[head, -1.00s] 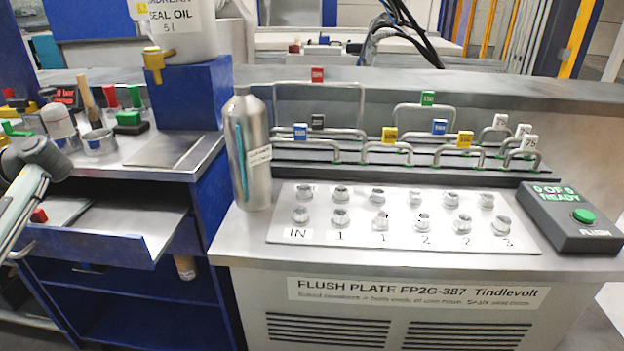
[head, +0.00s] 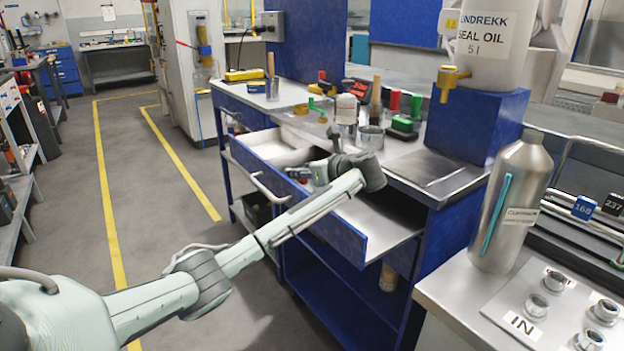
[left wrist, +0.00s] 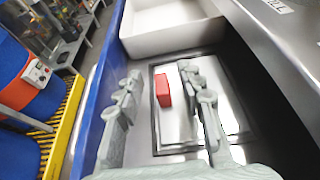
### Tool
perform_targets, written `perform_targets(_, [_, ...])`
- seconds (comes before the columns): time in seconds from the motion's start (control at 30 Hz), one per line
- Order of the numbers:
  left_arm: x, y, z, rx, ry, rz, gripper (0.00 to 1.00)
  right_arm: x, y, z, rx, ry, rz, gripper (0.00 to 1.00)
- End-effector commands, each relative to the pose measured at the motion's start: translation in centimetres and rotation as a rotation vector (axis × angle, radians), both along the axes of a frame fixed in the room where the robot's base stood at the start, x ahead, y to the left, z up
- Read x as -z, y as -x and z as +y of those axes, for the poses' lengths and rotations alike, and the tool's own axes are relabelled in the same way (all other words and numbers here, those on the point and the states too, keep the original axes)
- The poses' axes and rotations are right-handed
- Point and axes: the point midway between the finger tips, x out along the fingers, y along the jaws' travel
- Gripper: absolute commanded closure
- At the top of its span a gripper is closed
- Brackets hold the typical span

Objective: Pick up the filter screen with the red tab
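In the left wrist view, a red tab (left wrist: 163,90) stands up at the left side of a flat, bright panel with a dark border (left wrist: 172,122), which looks like the filter screen. It lies in the open blue-fronted drawer (head: 300,205). My left gripper (left wrist: 160,72) is open, with one finger on each side of the red tab and a gap on both sides. In the head view my left gripper (head: 318,172) is low over the drawer, partly hidden by its wrist. My right gripper is not in view.
A white tray (left wrist: 165,45) fills the drawer's far end. The blue drawer wall runs close to the left finger. The bench top (head: 410,165) overhangs on the right, holding cups and colored-handled tools. A steel bottle (head: 512,215) stands on the flush plate bench. Open floor lies left.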

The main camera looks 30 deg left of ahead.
Motion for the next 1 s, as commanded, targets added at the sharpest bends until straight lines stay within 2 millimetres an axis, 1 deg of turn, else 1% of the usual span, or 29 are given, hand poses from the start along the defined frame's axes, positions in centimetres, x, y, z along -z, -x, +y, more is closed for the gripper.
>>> perform_targets(0.03, [0.3,-0.2,0.7,-0.002,-0.001,0.002,0.62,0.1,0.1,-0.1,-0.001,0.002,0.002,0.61])
perform_targets(0.17, [0.7,-0.7,1.7,-0.001,0.0,0.002,0.62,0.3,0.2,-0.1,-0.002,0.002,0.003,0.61])
perform_targets(0.4, [0.8,-0.8,1.9,0.0,0.0,0.0,0.62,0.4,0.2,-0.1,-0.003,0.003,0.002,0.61])
perform_targets(0.43, [0.8,-0.8,1.9,0.0,0.0,0.0,0.63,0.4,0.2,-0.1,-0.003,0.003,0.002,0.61])
perform_targets(0.73, [0.8,-0.8,1.8,0.0,0.0,0.0,1.0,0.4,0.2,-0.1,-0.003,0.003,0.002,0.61])
perform_targets(1.0, [0.7,-0.8,1.8,0.001,0.0,-0.002,1.0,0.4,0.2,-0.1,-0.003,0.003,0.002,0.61])
